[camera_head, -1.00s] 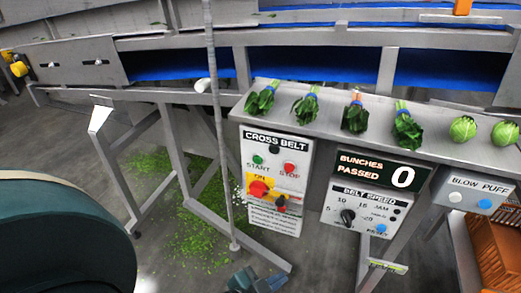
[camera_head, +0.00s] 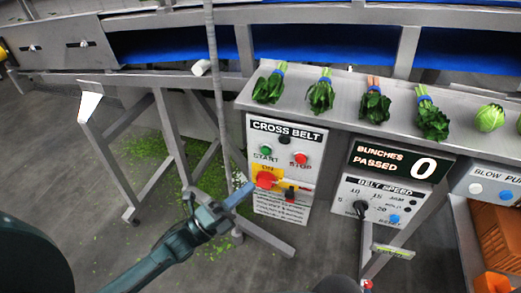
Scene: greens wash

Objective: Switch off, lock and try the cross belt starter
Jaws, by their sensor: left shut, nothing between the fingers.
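The cross belt starter (camera_head: 285,133) is a white panel on the steel frame, right of centre. It has a green START button (camera_head: 265,150), a red STOP button (camera_head: 300,158) and a red rotary switch (camera_head: 266,180) on a yellow plate below the word ON. My left gripper (camera_head: 240,195) reaches in from the lower left, shut and empty. Its blue-grey tip is just left of and below the switch; contact is unclear. My right gripper is not in view.
A thin steel post (camera_head: 221,110) stands left of the panel. A shelf (camera_head: 340,92) above holds several leafy bunches. The belt speed box (camera_head: 378,203) and bunch counter (camera_head: 402,160) are to the right. Green scraps (camera_head: 150,147) litter the floor. Orange crates (camera_head: 499,235) stand far right.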

